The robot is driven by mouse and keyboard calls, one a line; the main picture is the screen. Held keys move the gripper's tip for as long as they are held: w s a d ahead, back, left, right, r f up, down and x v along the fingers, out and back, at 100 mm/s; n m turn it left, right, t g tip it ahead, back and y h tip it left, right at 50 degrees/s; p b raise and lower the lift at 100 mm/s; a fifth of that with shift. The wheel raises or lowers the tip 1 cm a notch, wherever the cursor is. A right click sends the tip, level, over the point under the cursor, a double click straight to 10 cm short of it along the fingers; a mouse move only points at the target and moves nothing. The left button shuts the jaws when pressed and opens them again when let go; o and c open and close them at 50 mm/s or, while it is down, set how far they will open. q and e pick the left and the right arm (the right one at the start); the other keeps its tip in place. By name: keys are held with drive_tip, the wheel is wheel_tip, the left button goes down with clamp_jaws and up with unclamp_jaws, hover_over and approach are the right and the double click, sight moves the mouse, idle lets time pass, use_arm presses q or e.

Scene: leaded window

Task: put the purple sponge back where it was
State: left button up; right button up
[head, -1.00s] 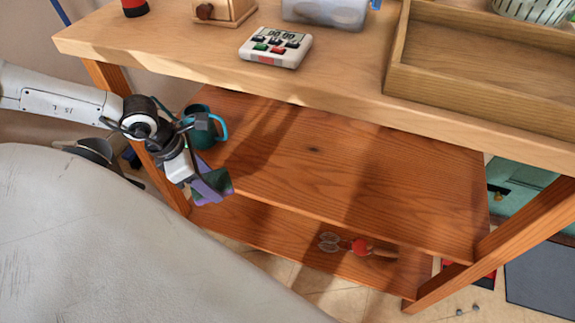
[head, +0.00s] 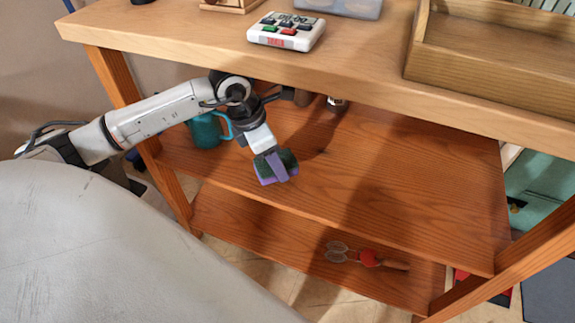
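The purple sponge (head: 268,180), with a dark green side, is in my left gripper (head: 273,163). The gripper is shut on it, with a finger across the sponge. It is at the middle shelf (head: 390,185) of the wooden table, toward the shelf's left half. I cannot tell whether the sponge touches the shelf or hangs just above it. My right gripper is not in view.
A teal mug (head: 205,131) stands on the shelf left of my arm. A small jar (head: 337,104) is farther back. The shelf's right side is clear. The tabletop (head: 200,40) overhangs, with a timer (head: 287,31) and wooden tray (head: 490,60).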

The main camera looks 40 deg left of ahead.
sight(287, 159)
use_arm(q)
drive_tip(key=w+d, duration=0.1)
drive_tip(key=w, duration=0.1)
drive_tip(key=shift+w+d, duration=0.35)
drive_tip(key=shift+w, duration=0.05)
drive_tip(key=shift+f, duration=0.4)
wheel_tip(287, 159, down, 2)
drive_tip(key=shift+s+f+b, duration=0.1)
drive_tip(key=shift+f+b, duration=0.15)
drive_tip(key=shift+b, duration=0.45)
drive_tip(key=shift+f, duration=0.15)
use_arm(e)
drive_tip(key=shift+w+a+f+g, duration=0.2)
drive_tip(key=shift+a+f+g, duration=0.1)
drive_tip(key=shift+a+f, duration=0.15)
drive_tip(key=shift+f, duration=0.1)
use_arm(q)
drive_tip(key=shift+f, duration=0.2)
drive_tip(key=o, duration=0.9)
drive_tip(key=shift+r, duration=0.1)
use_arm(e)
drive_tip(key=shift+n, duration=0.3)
